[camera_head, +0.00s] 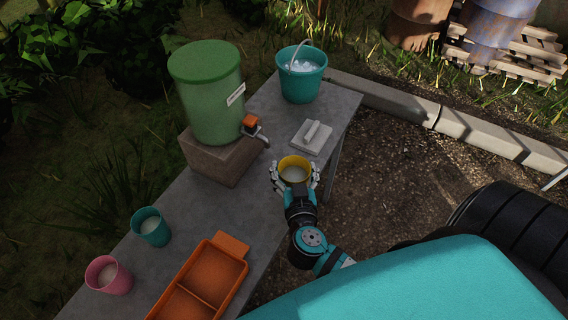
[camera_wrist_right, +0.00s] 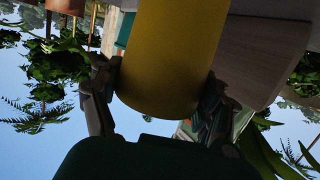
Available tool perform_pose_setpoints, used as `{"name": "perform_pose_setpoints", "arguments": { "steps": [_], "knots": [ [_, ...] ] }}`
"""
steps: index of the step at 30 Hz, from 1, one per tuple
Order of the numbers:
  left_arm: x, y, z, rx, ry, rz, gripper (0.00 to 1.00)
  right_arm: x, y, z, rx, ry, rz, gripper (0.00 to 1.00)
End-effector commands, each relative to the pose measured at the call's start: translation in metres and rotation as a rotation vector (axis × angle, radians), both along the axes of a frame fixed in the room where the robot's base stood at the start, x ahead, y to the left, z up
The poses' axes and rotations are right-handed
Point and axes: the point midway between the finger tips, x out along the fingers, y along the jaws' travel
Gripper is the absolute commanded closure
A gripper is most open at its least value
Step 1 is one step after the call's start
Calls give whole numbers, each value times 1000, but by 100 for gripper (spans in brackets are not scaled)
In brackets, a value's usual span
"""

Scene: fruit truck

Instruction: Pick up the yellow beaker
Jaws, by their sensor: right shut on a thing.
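The yellow beaker (camera_head: 295,161) is between the fingers of my right gripper (camera_head: 295,178) in the head view, near the right edge of the grey table. In the right wrist view the yellow beaker (camera_wrist_right: 172,60) fills the upper middle, with a finger of my right gripper (camera_wrist_right: 158,95) against each side. The gripper is shut on it. I cannot tell in the head view how far the beaker is above the table. My left gripper is not in view.
A green barrel (camera_head: 212,105) with an orange-handled tap stands on a block (camera_head: 215,160).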

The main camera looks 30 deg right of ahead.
Motion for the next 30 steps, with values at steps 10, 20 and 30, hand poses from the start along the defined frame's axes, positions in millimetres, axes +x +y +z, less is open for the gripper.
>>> {"name": "perform_pose_setpoints", "arguments": {
  "steps": [10, 20, 30],
  "knots": [
    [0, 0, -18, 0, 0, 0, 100, -43, -8, 2, 0, 0, 0, 72],
    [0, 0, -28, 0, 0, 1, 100, -70, -13, 5, 0, 0, 1, 72],
    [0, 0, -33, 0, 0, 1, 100, -82, -15, 8, -1, -2, 1, 72]
  ]
}}
